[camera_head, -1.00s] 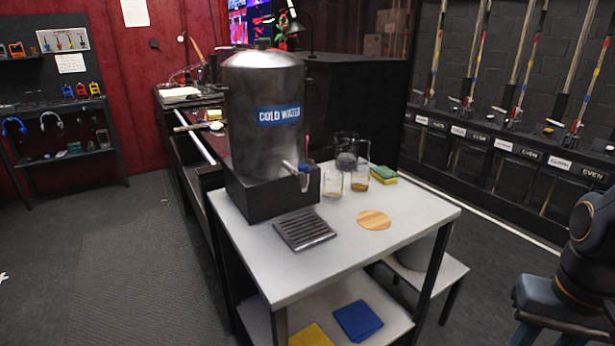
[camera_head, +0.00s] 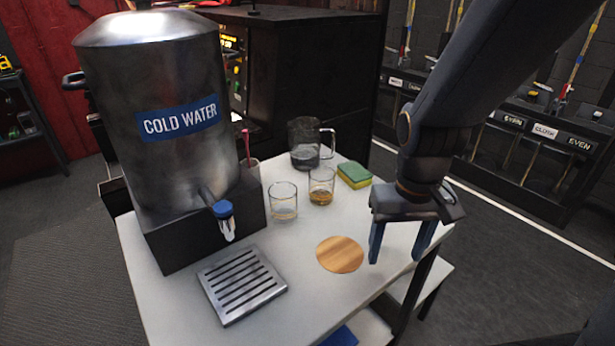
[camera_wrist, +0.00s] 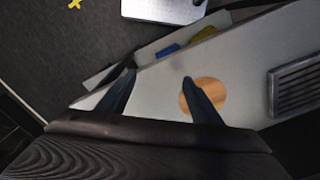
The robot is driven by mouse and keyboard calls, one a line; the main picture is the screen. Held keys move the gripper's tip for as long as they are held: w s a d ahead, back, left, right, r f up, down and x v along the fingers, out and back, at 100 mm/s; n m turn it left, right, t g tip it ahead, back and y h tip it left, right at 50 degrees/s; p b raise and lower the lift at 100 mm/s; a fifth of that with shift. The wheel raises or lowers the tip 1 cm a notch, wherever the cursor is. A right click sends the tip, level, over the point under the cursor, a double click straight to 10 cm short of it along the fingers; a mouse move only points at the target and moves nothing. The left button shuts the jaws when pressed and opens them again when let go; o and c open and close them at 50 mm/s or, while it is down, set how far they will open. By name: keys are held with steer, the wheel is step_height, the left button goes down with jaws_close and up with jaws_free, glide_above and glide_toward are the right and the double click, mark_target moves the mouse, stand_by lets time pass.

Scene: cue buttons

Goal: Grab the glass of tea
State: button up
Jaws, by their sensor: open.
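A small clear glass (camera_head: 321,192) with amber-brown liquid low in it, which looks like the tea, stands upright on the white table (camera_head: 300,300). A second clear glass (camera_head: 283,208) with a little paler liquid stands just left of it. My gripper (camera_head: 397,255) points down over the table's right edge, to the right of and nearer than both glasses. Its two blue fingers are apart with nothing between them. In the wrist view my gripper (camera_wrist: 158,77) is also empty, with the wooden disc (camera_wrist: 203,96) by the right finger. Neither glass shows there.
A glass jug (camera_head: 305,150) with dark contents stands behind the glasses. A green and yellow sponge (camera_head: 354,175) lies to their right. The round wooden disc (camera_head: 340,254) lies flat in front. The cold water dispenser (camera_head: 160,120) and slotted drip tray (camera_head: 242,283) occupy the left.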

steer(key=shift+o, duration=1)
step_height(320, 180, up, 12)
steer(key=w+t+p, duration=0.2)
steer(key=p, duration=0.8)
steer(key=shift+w, duration=0.25)
steer(key=m+g, duration=0.2)
steer(key=m, duration=0.4)
glide_toward(321, 187)
steer(key=w+f, duration=0.4)
steer(key=f, duration=0.1)
steer(key=f+p, duration=0.1)
steer(key=f, duration=0.1)
steer(key=f+p, duration=0.1)
steer(key=f, duration=0.1)
steer(key=f+p, duration=0.1)
steer(key=f, duration=0.1)
steer(key=shift+s+d+f, duration=0.15)
steer(key=shift+s+d, duration=0.05)
steer(key=shift+s, duration=0.2)
steer(key=shift+f, duration=0.65)
steer(key=c, duration=1.2)
steer(key=shift+w, duration=0.1)
steer(key=shift+c, duration=0.2)
steer(key=shift+r, duration=0.1)
